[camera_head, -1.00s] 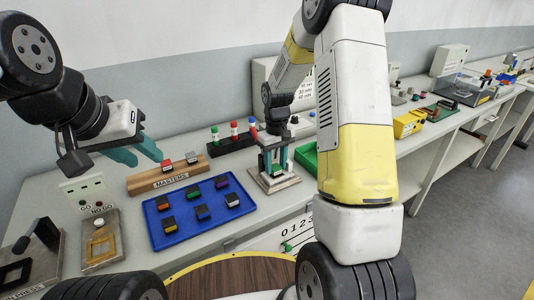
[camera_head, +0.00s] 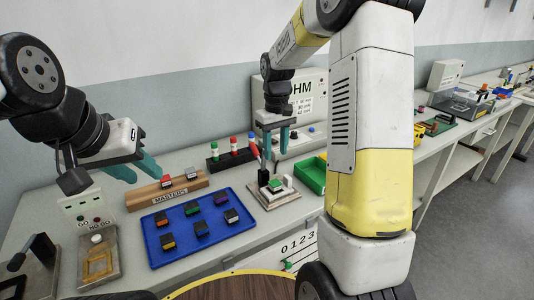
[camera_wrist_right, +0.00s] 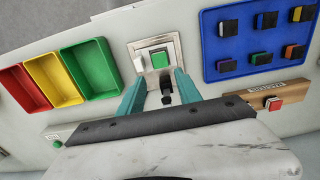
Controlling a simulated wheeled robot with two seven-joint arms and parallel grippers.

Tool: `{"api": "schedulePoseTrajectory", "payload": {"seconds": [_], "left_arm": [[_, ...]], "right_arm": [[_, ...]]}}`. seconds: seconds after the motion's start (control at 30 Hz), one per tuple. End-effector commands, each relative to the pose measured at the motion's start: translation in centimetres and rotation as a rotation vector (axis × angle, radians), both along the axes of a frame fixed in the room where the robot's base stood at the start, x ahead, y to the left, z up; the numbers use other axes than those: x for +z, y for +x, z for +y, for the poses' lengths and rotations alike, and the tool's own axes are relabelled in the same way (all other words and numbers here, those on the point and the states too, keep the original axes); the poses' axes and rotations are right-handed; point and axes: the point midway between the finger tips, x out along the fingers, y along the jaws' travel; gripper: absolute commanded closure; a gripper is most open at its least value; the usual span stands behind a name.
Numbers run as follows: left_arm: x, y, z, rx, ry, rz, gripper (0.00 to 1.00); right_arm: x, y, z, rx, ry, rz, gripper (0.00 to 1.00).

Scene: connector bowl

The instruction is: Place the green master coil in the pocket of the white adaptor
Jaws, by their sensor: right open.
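The green master coil (camera_head: 275,185) sits on the white adaptor (camera_head: 284,181), which rests on a grey metal base plate. In the right wrist view the coil (camera_wrist_right: 159,60) lies within the white adaptor's outline (camera_wrist_right: 146,53) and looks about square to it. Whether it is fully down in the pocket I cannot tell. My right gripper (camera_head: 275,148) is open and empty above the adaptor, fingers pointing down; its fingers (camera_wrist_right: 160,90) also show in the right wrist view, clear of the coil. My left gripper (camera_head: 138,172) has its fingers apart and is empty, near the wooden masters rack.
The masters rack (camera_head: 167,194) holds red and white pieces. A blue tray (camera_head: 185,249) holds several dark blocks with coloured parts. A green bin (camera_head: 311,174) stands right of the plate. Red, green and blue-topped posts stand in a black holder (camera_head: 235,158) behind.

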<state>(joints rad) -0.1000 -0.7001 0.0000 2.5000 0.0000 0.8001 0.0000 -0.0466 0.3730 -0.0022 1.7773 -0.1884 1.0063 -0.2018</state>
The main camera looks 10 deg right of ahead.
Motion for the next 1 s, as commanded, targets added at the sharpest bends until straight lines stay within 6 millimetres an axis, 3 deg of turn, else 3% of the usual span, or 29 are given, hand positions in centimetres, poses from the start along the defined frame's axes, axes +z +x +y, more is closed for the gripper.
{"api": "schedulePoseTrajectory", "payload": {"seconds": [0.17,0.33,0.5,0.7,0.8,1.0], "left_arm": [[0.0,0.0,0.0,0.0,0.0,0.0,0.64],[0.0,0.0,0.0,0.0,0.0,0.0,0.64],[0.0,0.0,0.0,0.0,0.0,0.0,0.64],[0.0,0.0,0.0,0.0,0.0,0.0,0.64],[0.0,0.0,0.0,0.0,0.0,0.0,0.64],[0.0,0.0,0.0,0.0,0.0,0.0,0.64]], "right_arm": [[3.1,-1.8,0.1,-0.025,0.018,-0.05,0.59],[8.2,-6.9,0.4,-0.089,0.069,-0.165,0.59],[11.7,-13.3,0.9,-0.158,0.134,-0.292,0.59],[13.1,-20.0,1.6,-0.233,0.214,-0.422,0.59],[13.0,-22.3,1.9,-0.26,0.246,-0.468,0.59],[12.7,-24.2,2.2,-0.284,0.275,-0.508,0.59]]}}
